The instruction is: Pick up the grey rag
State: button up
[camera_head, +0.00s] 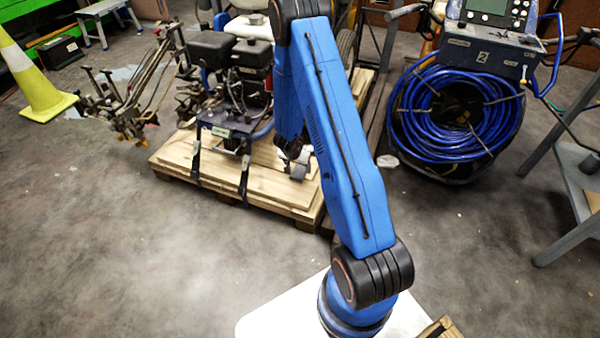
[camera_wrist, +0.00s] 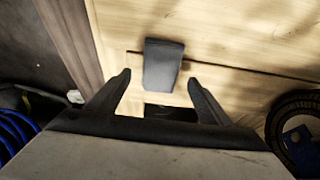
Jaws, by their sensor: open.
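In the wrist view, a dark grey, flat, roughly rectangular piece (camera_wrist: 163,60), which looks like the grey rag, lies on pale wooden boards. My gripper (camera_wrist: 159,80) is open, with one finger on each side of the near part of this piece. I cannot tell whether the fingers are level with it or still above it. In the head view, my arm reaches down over the wooden pallet, and my own arm mostly hides the gripper. I cannot pick out the rag for sure there.
The pallet (camera_head: 270,196) carries a line striper machine (camera_head: 232,80) left of my arm. A wheel (camera_wrist: 297,128) is close at the wrist view's lower right. A blue hose reel (camera_head: 455,115) stands right, a traffic cone (camera_head: 35,85) far left.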

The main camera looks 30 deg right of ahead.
aim_at(300, 171)
jog(key=shift+x, duration=1.45)
jog(key=shift+s+a, duration=0.1)
jog(key=shift+s, duration=0.05)
jog(key=shift+c, duration=0.6)
jog(key=c, duration=1)
